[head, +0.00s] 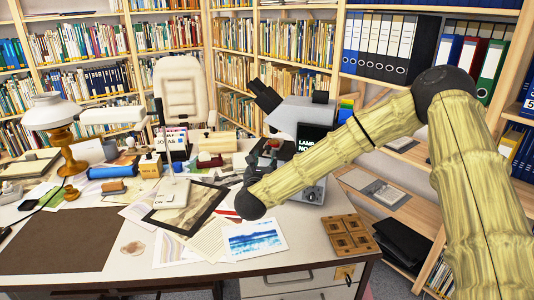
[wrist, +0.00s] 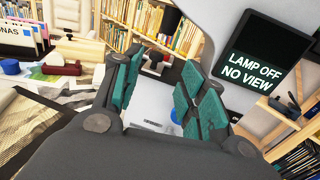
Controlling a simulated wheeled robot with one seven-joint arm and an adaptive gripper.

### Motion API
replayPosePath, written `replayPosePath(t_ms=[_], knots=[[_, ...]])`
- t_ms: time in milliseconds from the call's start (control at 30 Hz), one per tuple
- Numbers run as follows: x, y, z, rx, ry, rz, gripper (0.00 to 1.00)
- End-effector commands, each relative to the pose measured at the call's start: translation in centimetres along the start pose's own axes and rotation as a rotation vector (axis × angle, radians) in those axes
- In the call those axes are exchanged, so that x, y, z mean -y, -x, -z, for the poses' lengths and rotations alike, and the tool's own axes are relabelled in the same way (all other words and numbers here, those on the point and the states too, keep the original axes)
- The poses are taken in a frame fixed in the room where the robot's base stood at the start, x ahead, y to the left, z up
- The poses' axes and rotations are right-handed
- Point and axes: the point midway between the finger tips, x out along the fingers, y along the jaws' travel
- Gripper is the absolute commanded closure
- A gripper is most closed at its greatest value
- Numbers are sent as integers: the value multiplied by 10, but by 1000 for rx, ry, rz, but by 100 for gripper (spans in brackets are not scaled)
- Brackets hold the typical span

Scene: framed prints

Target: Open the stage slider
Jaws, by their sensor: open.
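The microscope (head: 290,115) stands at the back right of the desk, with dark eyepieces and a black screen (head: 311,137) reading "LAMP OFF NO VIEW". In the wrist view, its pale body (wrist: 222,22) rises beyond my gripper and the screen (wrist: 262,62) is on the right. My gripper (head: 266,158) is in front of the microscope's stage area. In the wrist view, my gripper (wrist: 160,78) has its teal-padded fingers apart. Dark microscope parts (wrist: 155,62) show between and beyond them; I cannot single out the stage slider. No held object is visible.
A framed picture (head: 188,207), a blue print (head: 254,238) and loose papers lie left of and before my arm. A wooden block tray (head: 346,236) sits at the desk's right corner. A white lamp (head: 52,112) stands at left. The brown mat (head: 60,240) is bare.

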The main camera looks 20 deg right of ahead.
Motion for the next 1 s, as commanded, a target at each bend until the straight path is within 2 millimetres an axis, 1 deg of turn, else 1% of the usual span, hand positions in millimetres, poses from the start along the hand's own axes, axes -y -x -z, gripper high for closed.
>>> replayPosePath(t_ms=[33, 167, 267, 367, 700, 900, 1000], knots=[[0, 0, 6, 0, 0, 0, 58], [-2, -3, 7, 0, 0, -2, 58], [-3, -10, 6, 0, 1, -3, 58], [-3, -24, 5, 1, 2, -2, 58], [-1, -78, 5, 0, 2, 0, 58], [0, -100, 6, 0, 1, 1, 58], [0, -105, 6, -1, 1, 0, 58]])
